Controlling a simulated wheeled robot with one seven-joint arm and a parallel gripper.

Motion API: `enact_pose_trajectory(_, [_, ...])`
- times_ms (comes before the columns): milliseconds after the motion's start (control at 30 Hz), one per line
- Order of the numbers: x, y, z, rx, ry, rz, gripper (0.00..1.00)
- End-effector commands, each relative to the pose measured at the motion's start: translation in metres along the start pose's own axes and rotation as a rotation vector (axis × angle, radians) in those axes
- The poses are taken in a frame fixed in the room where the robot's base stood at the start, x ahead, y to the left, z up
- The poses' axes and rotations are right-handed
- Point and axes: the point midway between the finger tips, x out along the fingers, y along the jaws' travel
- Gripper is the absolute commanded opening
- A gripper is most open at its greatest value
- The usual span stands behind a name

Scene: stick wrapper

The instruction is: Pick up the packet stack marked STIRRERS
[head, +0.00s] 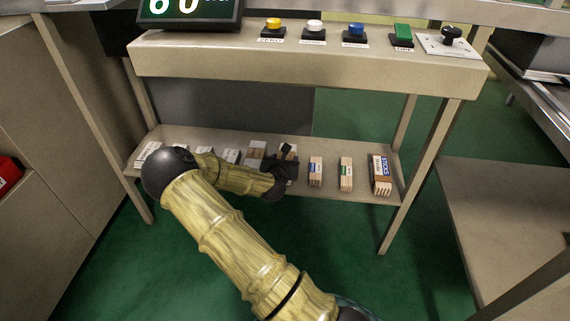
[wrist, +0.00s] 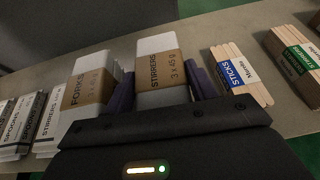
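The STIRRERS packet stack (wrist: 160,68) is white with a brown paper band reading "STIRRERS 3 x 45 g", and stands between my gripper's fingers in the wrist view. My gripper (wrist: 161,74) is open, with one purple finger on each side of the stack and a narrow gap appearing on both sides. The gripper's dark body hides the stack's near lower part. In the head view, my gripper (head: 287,162) is at the lower shelf and covers most of the stack.
On the shelf (head: 330,180), a FORKS stack (wrist: 91,85) stands close on the left, with SPOONS stacks (wrist: 42,122) beyond it. A SPOONS-side row continues left. A STICKS bundle (wrist: 240,75) and a green-banded bundle (wrist: 297,52) stand right. The button counter (head: 300,62) overhangs above.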

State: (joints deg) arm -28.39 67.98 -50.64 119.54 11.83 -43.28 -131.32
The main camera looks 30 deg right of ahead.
Motion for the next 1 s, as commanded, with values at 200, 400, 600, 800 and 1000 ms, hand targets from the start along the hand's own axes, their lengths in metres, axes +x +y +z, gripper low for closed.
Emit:
enact_pose_trajectory(200, [-0.001, 0.002, 0.0, -0.001, 0.0, 0.002, 0.3])
enact_pose_trajectory(400, [-0.006, 0.003, 0.012, -0.002, -0.001, 0.005, 0.3])
enact_pose_trajectory(600, [-0.019, 0.003, 0.044, -0.002, -0.001, 0.005, 0.3])
enact_pose_trajectory(800, [-0.033, 0.002, 0.078, -0.001, -0.001, 0.003, 0.3])
enact_pose_trajectory(1000, [-0.039, 0.002, 0.093, 0.0, 0.0, 0.002, 0.3])
